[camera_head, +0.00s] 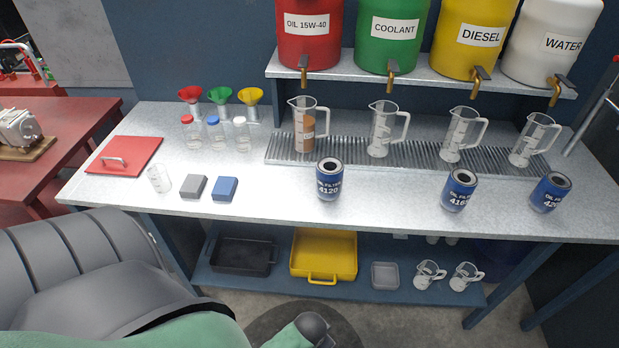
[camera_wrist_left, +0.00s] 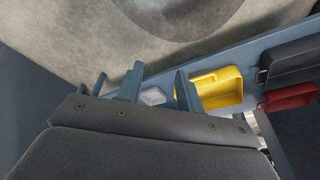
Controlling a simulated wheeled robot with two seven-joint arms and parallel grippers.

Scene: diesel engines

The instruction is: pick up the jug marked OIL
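Several clear jugs with handles stand on the drip grate along the back of the bench in the head view. The leftmost jug (camera_head: 304,131) is upright under the red OIL 15W-40 drum (camera_head: 308,30). It holds brown-orange liquid and has a small label too small to read. The other jugs on the grate look empty. My left gripper (camera_wrist_left: 158,88) shows in its wrist view with its fingers apart and nothing between them, near the lower shelf and away from the jug. My right gripper is not in view.
Oil filter cans (camera_head: 330,181) stand in front of the grate. Small bottles (camera_head: 214,134) with funnels behind them, a red lid (camera_head: 125,155) and two small blocks (camera_head: 224,188) are at left. The lower shelf holds a yellow tray (camera_head: 323,258), also in the wrist view (camera_wrist_left: 232,90).

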